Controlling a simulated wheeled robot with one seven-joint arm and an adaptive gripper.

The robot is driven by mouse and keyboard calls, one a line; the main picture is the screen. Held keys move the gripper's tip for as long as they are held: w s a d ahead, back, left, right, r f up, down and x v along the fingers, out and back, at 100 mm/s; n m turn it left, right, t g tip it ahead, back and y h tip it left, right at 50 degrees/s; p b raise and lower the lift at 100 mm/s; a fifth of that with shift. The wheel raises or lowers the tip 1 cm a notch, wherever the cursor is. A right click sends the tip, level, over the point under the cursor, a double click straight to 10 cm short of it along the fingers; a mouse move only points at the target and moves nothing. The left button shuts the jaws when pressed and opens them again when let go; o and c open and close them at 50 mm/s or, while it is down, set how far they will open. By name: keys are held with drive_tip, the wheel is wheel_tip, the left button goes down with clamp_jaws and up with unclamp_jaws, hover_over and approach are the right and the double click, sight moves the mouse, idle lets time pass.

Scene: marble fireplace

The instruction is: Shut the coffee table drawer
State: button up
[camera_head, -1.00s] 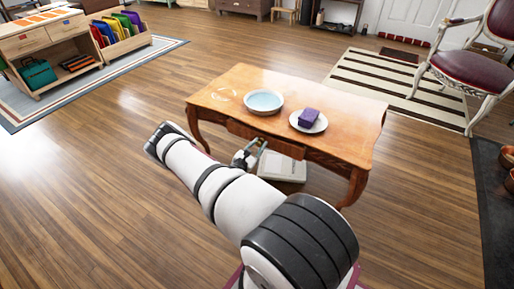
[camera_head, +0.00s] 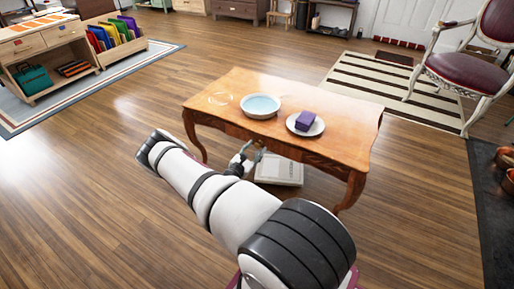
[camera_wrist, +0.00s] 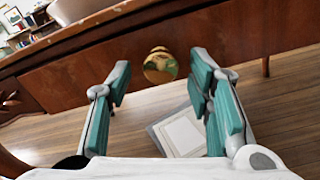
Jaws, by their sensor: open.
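The wooden coffee table (camera_head: 340,115) stands ahead of my arm in the head view. Its drawer front (camera_wrist: 90,80) fills the upper part of the wrist view, with a round brass knob (camera_wrist: 159,66) on it. In the head view my arm hides part of the table's front, and I cannot tell how far out the drawer is. My gripper (camera_head: 258,149) is low at the table's front. In the wrist view its teal-padded fingers (camera_wrist: 160,78) are open, one on each side of the knob, with gaps showing between pads and knob.
A pale blue bowl (camera_head: 260,106) and a white plate (camera_head: 291,127) with a purple block (camera_head: 305,120) stand on the tabletop. A pale, flat box-like thing (camera_head: 280,171) is under the table. Open wooden floor lies left of the table. A chair (camera_head: 470,65) stands at the right.

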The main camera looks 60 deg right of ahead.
drive_tip(key=a, duration=1)
drive_tip(key=shift+s, duration=0.45)
